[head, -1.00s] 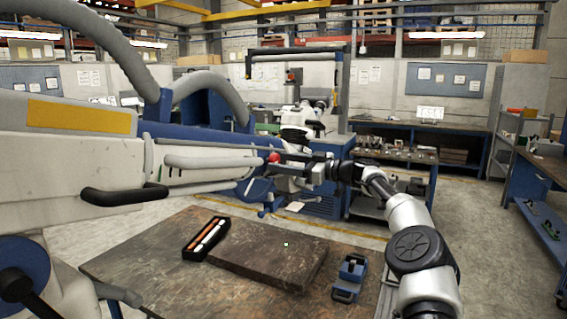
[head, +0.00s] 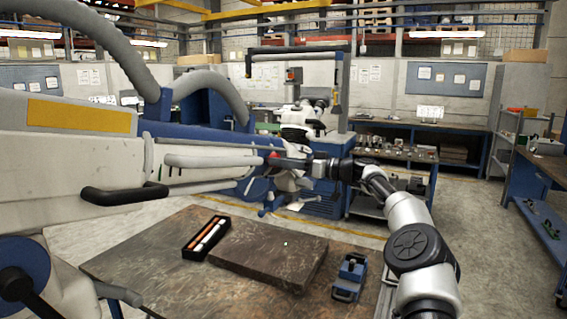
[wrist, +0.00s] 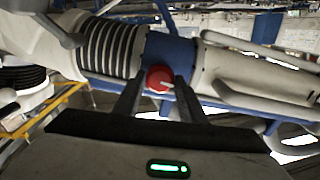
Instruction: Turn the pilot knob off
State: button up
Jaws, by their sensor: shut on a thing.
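A worn table (head: 150,258) stands below, bearing a dark slab (head: 265,254), a black tray of rods (head: 206,238) and a blue device (head: 350,275). A white microscope head (head: 298,125) is behind my gripper. Ribbed hose (wrist: 105,45) is left of the knob.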

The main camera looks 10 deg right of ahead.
jog(key=m+p, duration=0.3)
jog(key=m, duration=0.9)
jog(key=shift+m, duration=0.4)
dwell(0.3)
jog(key=o, duration=1)
jog(key=shift+d, duration=0.1)
jog(key=b+v, duration=0.4)
jog(key=v, duration=1.3)
jog(key=shift+s, duration=0.15)
